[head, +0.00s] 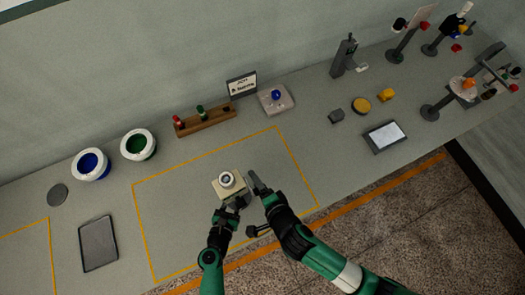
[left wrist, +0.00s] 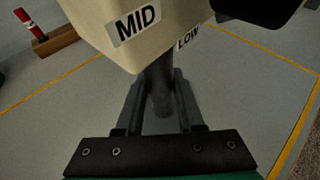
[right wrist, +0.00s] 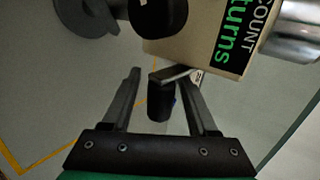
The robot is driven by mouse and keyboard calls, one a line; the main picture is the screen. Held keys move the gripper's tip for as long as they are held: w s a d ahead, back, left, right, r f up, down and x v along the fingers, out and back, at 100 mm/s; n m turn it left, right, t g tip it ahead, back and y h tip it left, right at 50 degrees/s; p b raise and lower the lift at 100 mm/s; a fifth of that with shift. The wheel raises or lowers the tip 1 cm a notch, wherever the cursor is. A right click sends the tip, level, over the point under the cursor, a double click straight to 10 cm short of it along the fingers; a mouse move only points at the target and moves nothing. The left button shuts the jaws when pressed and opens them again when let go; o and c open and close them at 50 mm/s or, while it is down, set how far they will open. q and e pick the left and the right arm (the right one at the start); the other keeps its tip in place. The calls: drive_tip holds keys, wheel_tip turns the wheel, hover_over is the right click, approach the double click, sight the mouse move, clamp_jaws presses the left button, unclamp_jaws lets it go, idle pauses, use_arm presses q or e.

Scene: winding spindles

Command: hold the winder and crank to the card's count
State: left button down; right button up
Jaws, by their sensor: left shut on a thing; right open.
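The winder (head: 228,184) is a cream box with a round, pale metal top, held above the table inside the yellow outline. In the left wrist view its box (left wrist: 115,30) has MID and LOW labels. My left gripper (left wrist: 160,105) is shut on the grey post (left wrist: 160,75) below the box. My right gripper (head: 257,184) is open beside the winder's right side. In the right wrist view a black cylindrical knob (right wrist: 160,100) on a grey crank arm lies between its spread fingers, and a green "COUNT turns" label (right wrist: 232,35) faces it. A card (head: 242,86) stands behind; its writing is too small to read.
Blue (head: 91,164) and green (head: 138,145) spools in white rings stand at left, near a dark tray (head: 98,243). A wooden rack (head: 205,119) and a blue-button box (head: 276,98) stand behind. Stands and a white-screened tablet (head: 384,136) are at right.

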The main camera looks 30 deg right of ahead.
drive_tip(key=v, duration=1.2)
use_arm(q)
drive_tip(key=shift+c, duration=2.2)
unclamp_jaws()
